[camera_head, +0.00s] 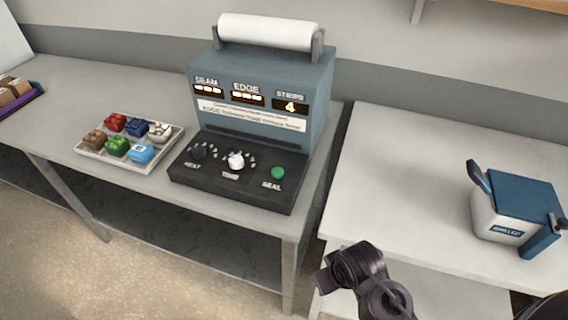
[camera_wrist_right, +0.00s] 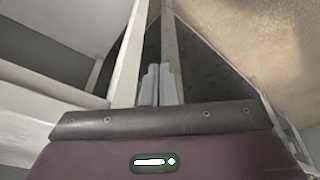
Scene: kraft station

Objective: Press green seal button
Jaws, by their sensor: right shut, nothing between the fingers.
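The green seal button (camera_head: 278,173) is on the right side of the black sloped control panel (camera_head: 233,192) of a grey-blue sealing machine (camera_head: 262,75), above the printed word SEAL. It is in plain view with nothing over it. My right arm shows at the bottom of the head view, in front of the gap between the two tables, lower and to the right of the button and well apart from it. In the right wrist view my right gripper (camera_wrist_right: 160,78) is shut and empty, with table legs and floor beyond it. My left gripper is in neither view.
A white knob (camera_head: 236,160) and a dark knob (camera_head: 199,151) share the panel. A tray (camera_head: 84,149) of several coloured items stands left of the machine. A white bin with a blue lid (camera_head: 520,197) stands on the right table (camera_head: 400,180), otherwise mostly clear.

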